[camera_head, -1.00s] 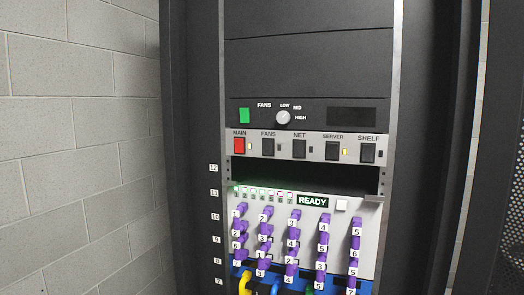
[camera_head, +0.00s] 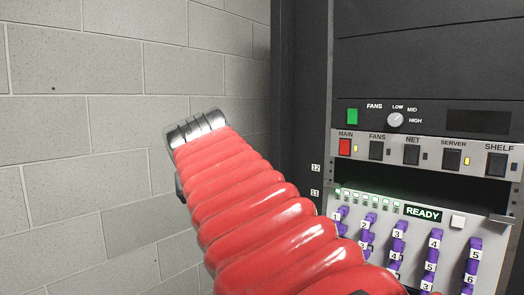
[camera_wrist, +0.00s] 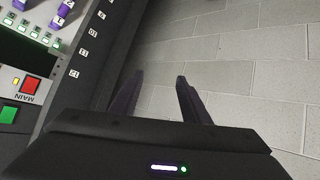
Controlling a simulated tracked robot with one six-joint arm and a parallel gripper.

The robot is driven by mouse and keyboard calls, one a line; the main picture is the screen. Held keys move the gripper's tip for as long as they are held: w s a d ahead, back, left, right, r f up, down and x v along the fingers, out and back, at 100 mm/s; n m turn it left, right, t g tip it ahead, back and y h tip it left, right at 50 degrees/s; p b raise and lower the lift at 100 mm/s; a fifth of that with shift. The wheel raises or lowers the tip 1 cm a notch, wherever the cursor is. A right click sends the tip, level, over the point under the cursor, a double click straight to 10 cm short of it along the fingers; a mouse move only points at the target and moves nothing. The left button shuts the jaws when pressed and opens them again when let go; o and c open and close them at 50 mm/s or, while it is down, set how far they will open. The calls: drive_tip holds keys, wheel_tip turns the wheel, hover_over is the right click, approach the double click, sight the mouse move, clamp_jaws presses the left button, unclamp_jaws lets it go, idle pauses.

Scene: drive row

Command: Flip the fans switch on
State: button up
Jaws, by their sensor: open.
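The FANS switch (camera_head: 376,150) is a black rocker on the grey switch strip (camera_head: 322,140) in the head view, just right of the red MAIN switch (camera_head: 344,147). The small lamp (camera_head: 388,153) beside the FANS switch looks dark. My gripper (camera_wrist: 158,92) is open and empty in the wrist view, with its two dark fingers apart in front of the block wall. My red arm reaches up left of the rack in the head view, away from the FANS switch. The wrist view shows the MAIN switch (camera_wrist: 32,89) upside down at the left; the FANS switch is out of that view.
Above the strip, a black FANS panel holds a green switch (camera_head: 352,116) and a speed knob (camera_head: 395,119). SHELF (camera_head: 496,163) and other rockers continue to the right. Below is a patch panel with purple plugs (camera_head: 435,240). A grey block wall (camera_head: 130,60) stands left.

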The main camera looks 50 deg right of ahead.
sight(375, 155)
drive_tip(key=s+d+r+m+g+h, duration=0.1)
drive_tip(key=s+d+r+m+h, duration=0.25)
drive_tip(key=d+r, duration=0.55)
drive_tip(key=s+d+r+m+g+h, duration=0.1)
drive_tip(key=s+d+r+m+g, duration=0.2)
drive_tip(key=s+d, duration=1.1)
drive_tip(key=s+m+g, duration=0.2)
drive_tip(key=m+g, duration=0.1)
drive_tip(key=m, duration=0.1)
drive_tip(key=shift+s+r+g, duration=0.2)
drive_tip(key=shift+s+g, duration=0.1)
drive_tip(key=shift+d+h, duration=0.1)
drive_tip(key=shift+h, duration=0.15)
drive_tip(key=x, duration=1.3)
drive_tip(key=shift+d+f, duration=0.15)
drive_tip(key=shift+d, duration=0.2)
